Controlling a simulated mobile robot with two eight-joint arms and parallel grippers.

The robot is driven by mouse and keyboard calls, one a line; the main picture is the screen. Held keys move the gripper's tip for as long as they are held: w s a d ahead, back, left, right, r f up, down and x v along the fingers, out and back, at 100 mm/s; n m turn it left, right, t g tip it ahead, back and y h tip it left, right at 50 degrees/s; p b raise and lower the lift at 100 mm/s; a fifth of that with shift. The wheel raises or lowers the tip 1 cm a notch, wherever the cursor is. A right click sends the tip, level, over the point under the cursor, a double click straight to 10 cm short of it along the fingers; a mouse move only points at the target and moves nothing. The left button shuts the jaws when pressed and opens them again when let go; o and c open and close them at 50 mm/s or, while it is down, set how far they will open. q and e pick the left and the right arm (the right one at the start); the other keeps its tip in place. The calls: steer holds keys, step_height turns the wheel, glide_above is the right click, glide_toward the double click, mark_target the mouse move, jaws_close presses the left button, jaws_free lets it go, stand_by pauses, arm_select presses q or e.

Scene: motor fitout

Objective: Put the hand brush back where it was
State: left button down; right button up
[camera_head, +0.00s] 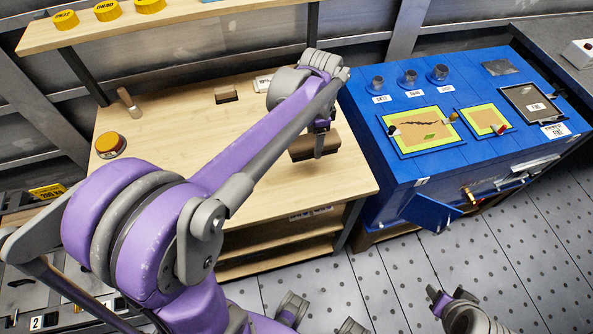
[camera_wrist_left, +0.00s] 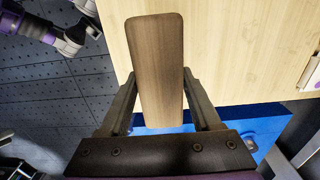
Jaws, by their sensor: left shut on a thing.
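The hand brush (camera_head: 312,146), a brown wooden block in shape, is held by my left gripper (camera_head: 318,132) over the front right part of the light wood bench. In the left wrist view, the smooth wooden back of the brush (camera_wrist_left: 156,70) lies lengthwise between the two dark fingers of my left gripper (camera_wrist_left: 160,108), which are shut on it. Its bristles are hidden. I cannot tell whether it touches the bench. My right gripper (camera_head: 448,300) is low at the right, over the floor and away from the brush; its jaw opening is unclear.
The wood bench (camera_head: 185,130) carries a small brown block (camera_head: 226,96), a white label (camera_head: 263,83), a wooden-handled tool (camera_head: 128,103) and a round yellow-rimmed container (camera_head: 109,144). A blue cabinet (camera_head: 370,125) with an open door stands at right. The bench's middle is clear.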

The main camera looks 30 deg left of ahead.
arm_select(q)
step_height(320, 180, down, 6)
steer(key=shift+w+f, duration=0.1)
steer(key=shift+f+b, duration=0.4)
steer(key=shift+f, duration=1.5)
steer(key=shift+f, duration=0.1)
steer(key=shift+c, duration=0.4)
jaws_free()
step_height(320, 180, up, 12)
steer(key=shift+r+p, duration=0.1)
steer(key=shift+p, duration=0.35)
steer(key=s+d+f+n+t, duration=0.2)
steer(key=s+d+f+n, duration=0.1)
steer(key=s, duration=0.5)
steer(key=s+d+f+n+t, duration=0.3)
steer(key=s+n, duration=0.2)
steer(key=s, duration=0.3)
steer(key=shift+s+d, duration=0.15)
steer(key=shift+d, duration=0.2)
